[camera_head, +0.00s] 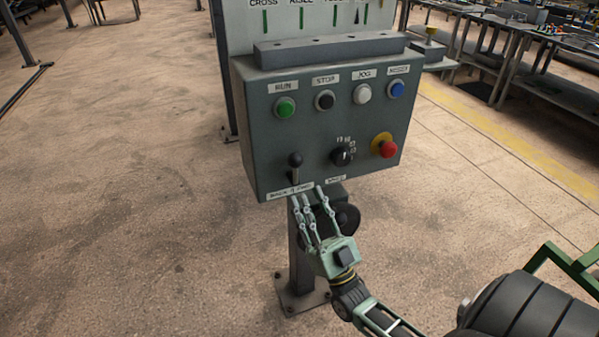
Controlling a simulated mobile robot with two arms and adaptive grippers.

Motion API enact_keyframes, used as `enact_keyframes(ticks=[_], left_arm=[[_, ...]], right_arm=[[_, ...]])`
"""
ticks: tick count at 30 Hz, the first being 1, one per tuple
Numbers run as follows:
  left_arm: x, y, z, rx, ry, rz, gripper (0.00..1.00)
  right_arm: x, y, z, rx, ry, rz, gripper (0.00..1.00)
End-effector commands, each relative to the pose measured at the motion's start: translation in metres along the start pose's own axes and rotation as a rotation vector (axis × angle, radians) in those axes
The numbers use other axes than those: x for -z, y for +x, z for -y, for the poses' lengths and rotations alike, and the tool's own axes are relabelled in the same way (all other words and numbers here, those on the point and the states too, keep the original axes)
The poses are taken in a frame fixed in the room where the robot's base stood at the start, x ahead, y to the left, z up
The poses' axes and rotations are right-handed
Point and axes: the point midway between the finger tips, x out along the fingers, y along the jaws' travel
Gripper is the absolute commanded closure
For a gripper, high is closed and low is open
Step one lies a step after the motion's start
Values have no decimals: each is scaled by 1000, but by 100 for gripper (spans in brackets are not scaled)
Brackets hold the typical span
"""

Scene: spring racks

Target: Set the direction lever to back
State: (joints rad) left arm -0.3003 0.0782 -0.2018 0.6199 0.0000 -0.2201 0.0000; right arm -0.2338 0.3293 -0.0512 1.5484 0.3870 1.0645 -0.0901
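The direction lever (295,168) is a short stem with a dark ball knob on the lower left of the grey-green control box (260,135). It stands roughly upright, with the knob at the top. A white label (289,191) below it seems to start with "BACK"; the rest is too small to read surely. My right gripper (318,194) is in front of the box's lower edge, just below and right of the lever. Its fingers are spread apart with nothing between them. I cannot tell whether a fingertip touches the box. My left gripper is not in view.
The box also bears a green button (285,107), black button (324,100), white button (362,93), blue button (396,89), a rotary knob (342,156) and a red emergency stop (388,149). A post (301,255) carries it.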

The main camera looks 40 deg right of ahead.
Motion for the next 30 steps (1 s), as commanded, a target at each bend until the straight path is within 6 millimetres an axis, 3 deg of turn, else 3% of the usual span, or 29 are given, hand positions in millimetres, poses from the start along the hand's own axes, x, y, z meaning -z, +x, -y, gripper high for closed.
enact_keyframes(ticks=[6,12,22,30], left_arm=[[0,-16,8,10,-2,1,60],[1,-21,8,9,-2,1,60],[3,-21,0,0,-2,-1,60],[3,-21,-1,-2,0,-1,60]], right_arm=[[2,39,0,2,-2,0,70],[0,60,0,1,-2,2,70],[-2,63,0,1,-1,5,70],[-2,63,0,1,-1,5,93]])
